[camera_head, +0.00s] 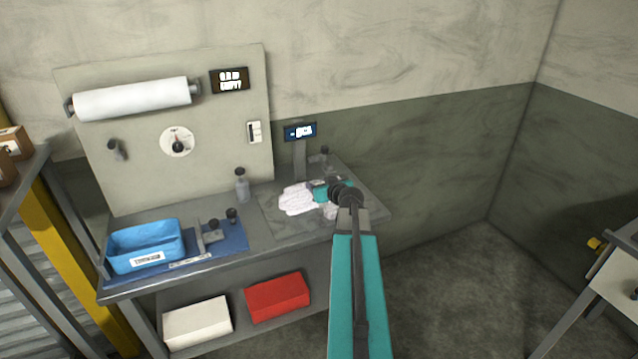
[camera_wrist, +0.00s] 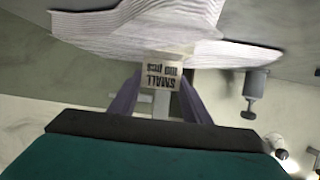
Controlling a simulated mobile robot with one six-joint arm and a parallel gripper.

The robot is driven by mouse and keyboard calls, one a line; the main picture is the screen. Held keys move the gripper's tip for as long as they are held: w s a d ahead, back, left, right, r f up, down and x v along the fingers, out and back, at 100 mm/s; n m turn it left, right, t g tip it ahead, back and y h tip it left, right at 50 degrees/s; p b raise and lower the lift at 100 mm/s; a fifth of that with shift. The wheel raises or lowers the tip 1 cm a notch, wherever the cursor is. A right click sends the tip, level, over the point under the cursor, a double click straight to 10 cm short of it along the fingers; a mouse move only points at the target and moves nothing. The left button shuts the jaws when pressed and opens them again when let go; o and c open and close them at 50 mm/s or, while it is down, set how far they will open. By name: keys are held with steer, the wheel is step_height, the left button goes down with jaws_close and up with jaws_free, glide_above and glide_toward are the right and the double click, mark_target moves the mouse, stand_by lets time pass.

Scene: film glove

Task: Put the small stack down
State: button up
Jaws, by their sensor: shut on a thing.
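The small stack (camera_head: 297,201) is a bundle of thin white gloves, seen over the right part of the grey workbench (camera_head: 240,262). In the wrist view the stack (camera_wrist: 130,38) spreads across the top, with a tag reading "SMALL 100 pcs" (camera_wrist: 162,76). My gripper (camera_head: 324,192) is at the right end of the stack. In the wrist view my gripper (camera_wrist: 160,88) has its two fingers closed on the tagged end. I cannot tell whether the stack touches the surface beneath it.
A bottle (camera_head: 242,188) stands at the back. A post with a small display (camera_head: 300,131) rises behind the stack. White (camera_head: 197,322) and red (camera_head: 277,297) boxes sit below.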

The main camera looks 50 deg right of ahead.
steer(key=shift+f, duration=0.1)
steer(key=o, duration=1.1)
steer(key=shift+c, duration=0.2)
steer(key=shift+s+r, duration=0.1)
steer(key=shift+r, duration=0.1)
step_height(320, 180, up, 3)
steer(key=b, duration=0.3)
glide_above(329, 207)
steer(key=shift+r+p, duration=0.35)
steer(key=shift+p, duration=0.3)
steer(key=p+v, duration=0.2)
steer(key=p, duration=0.9)
steer(key=shift+s, duration=0.2)
